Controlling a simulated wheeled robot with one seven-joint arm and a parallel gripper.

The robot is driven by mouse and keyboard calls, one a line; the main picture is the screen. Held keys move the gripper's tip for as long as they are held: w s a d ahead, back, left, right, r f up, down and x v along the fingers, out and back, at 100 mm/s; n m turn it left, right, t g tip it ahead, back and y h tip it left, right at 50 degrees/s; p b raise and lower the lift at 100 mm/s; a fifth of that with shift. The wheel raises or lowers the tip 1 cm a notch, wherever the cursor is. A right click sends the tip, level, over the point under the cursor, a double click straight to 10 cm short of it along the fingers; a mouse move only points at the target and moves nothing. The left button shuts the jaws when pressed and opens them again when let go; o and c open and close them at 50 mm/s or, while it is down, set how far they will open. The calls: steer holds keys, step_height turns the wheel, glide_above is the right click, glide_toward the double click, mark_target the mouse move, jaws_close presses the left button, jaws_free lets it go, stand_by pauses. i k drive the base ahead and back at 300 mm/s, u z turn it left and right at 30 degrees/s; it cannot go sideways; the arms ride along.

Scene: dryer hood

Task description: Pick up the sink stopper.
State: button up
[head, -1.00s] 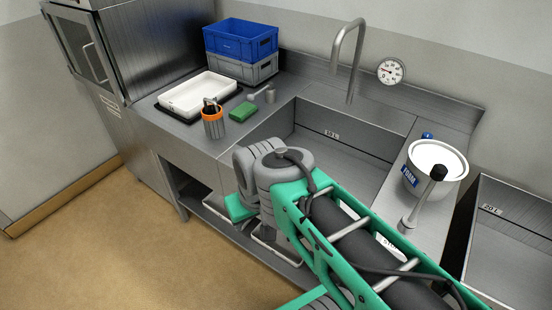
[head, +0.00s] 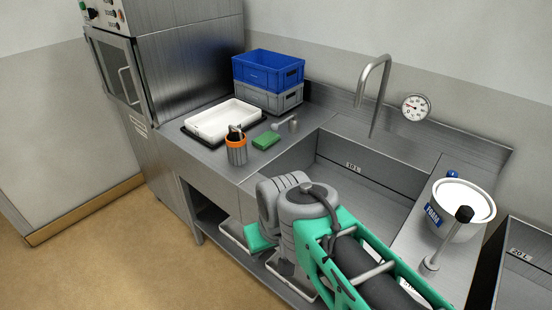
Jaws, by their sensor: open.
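I cannot single out the sink stopper with certainty. A small grey metal piece with a thin stem and knob (head: 287,123) lies on the counter behind the green sponge. A metal rod with a black knob (head: 464,214) stands tilted beside the foam bucket, its wider foot on the sink's right ledge. My gripper (head: 262,258) hangs below my grey wrist at the sink's front edge, over the floor side. My wrist and green arm hide part of the gripper and the sink front.
The sink basin (head: 345,172) looks empty where visible, with a tall tap (head: 374,95) behind. An orange-rimmed cup (head: 237,150), green sponge (head: 266,140), white tray (head: 224,121) and stacked crates (head: 268,85) crowd the left counter. A white foam bucket (head: 455,217) stands right.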

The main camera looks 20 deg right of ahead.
mark_target(464, 215)
steer(key=u, duration=0.05)
steer(key=k, duration=1)
steer(key=u, duration=1)
steer(key=i, duration=0.9)
steer(key=z, duration=3.1)
steer(key=i, duration=0.5)
steer(key=z, duration=0.05)
